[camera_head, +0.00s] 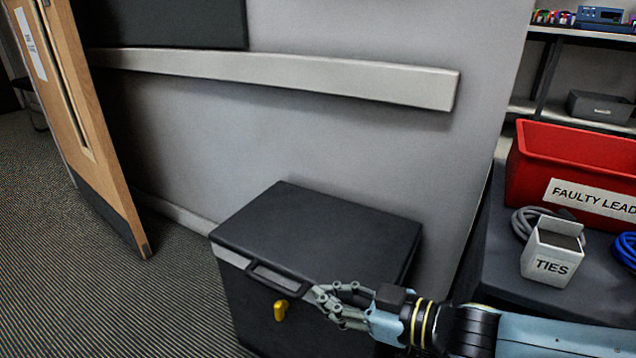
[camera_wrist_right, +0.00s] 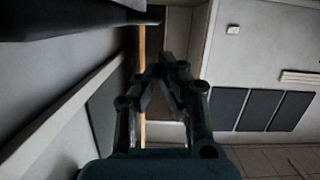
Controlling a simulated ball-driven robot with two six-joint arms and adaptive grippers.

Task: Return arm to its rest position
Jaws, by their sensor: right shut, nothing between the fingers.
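My right arm (camera_head: 560,335) reaches in from the lower right in the head view. My right gripper (camera_head: 322,302) is in front of the dark lidded box, by its handle (camera_head: 276,281); whether it touches the box I cannot tell. In the right wrist view my right gripper (camera_wrist_right: 166,72) has its fingers together and empty. My left gripper is not in view.
The dark box (camera_head: 320,228) with a yellow latch (camera_head: 280,310) stands by the wall. On the right, a dark table (camera_head: 500,262) holds a red FAULTY LEAD bin (camera_head: 580,150), a white TIES box (camera_head: 552,255) and cables. An open wooden door (camera_head: 90,120) is at left.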

